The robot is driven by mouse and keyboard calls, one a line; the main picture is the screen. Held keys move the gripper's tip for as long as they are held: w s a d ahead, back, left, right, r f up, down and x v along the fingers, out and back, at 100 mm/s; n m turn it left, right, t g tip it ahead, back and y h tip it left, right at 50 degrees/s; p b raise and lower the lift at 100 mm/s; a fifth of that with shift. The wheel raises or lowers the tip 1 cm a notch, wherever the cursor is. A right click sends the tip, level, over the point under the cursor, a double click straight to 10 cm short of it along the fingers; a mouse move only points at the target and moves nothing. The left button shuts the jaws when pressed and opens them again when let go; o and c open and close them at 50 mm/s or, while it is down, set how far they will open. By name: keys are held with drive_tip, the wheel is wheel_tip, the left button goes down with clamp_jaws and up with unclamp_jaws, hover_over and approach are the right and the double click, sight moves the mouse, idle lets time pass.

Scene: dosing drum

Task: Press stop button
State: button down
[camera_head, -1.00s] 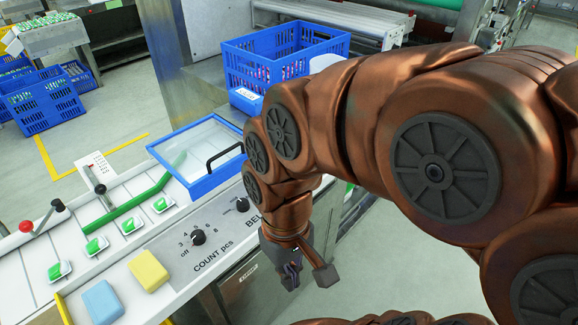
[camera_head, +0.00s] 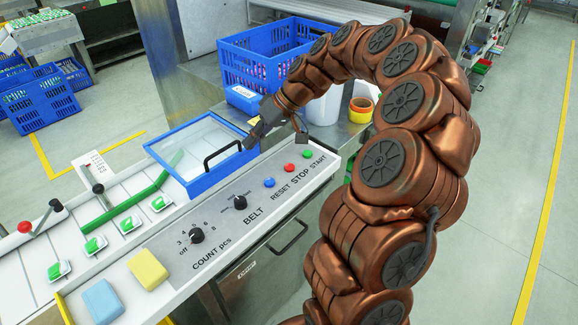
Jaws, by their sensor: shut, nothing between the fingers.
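The red STOP button (camera_head: 289,167) is on the sloped grey control panel, between the blue RESET button (camera_head: 269,182) and the green START button (camera_head: 308,154). All three are in plain view with their labels below. My gripper (camera_head: 254,137) is shut and empty. It shows above and to the left of the red button, apart from it, near the black handle of the blue-framed lid. Whether its fingertips touch the lid frame cannot be told.
The blue-framed clear lid (camera_head: 168,152) with its black handle (camera_head: 222,153) is left of the buttons. Two knobs, BELT (camera_head: 240,203) and COUNT (camera_head: 197,236), sit on the panel (camera_head: 165,240). A blue crate (camera_head: 235,62) and a yellow-orange container (camera_head: 361,108) stand behind.

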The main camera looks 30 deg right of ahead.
drive_tip(key=w+d+f+m+t, duration=0.1)
drive_tip(key=d+f, duration=0.2)
drive_tip(key=d, duration=0.4)
drive_tip(key=w+d+f+t, duration=0.1)
drive_tip(key=w+d+f, duration=0.1)
drive_tip(key=d, duration=0.5)
drive_tip(key=shift+d+f+m, duration=0.15)
drive_tip(key=shift+f+m, duration=0.25)
drive_tip(key=shift+f, duration=0.1)
hover_over(292, 166)
wheel_tip(292, 166, down, 8)
drive_tip(key=shift+r, duration=0.2)
drive_tip(key=shift+f+b, duration=0.6)
drive_tip(key=shift+f+b, duration=0.85)
drive_tip(key=shift+b, duration=0.7)
idle(1.0)
drive_tip(key=shift+r, duration=0.1)
idle(0.3)
drive_tip(key=shift+r, duration=0.8)
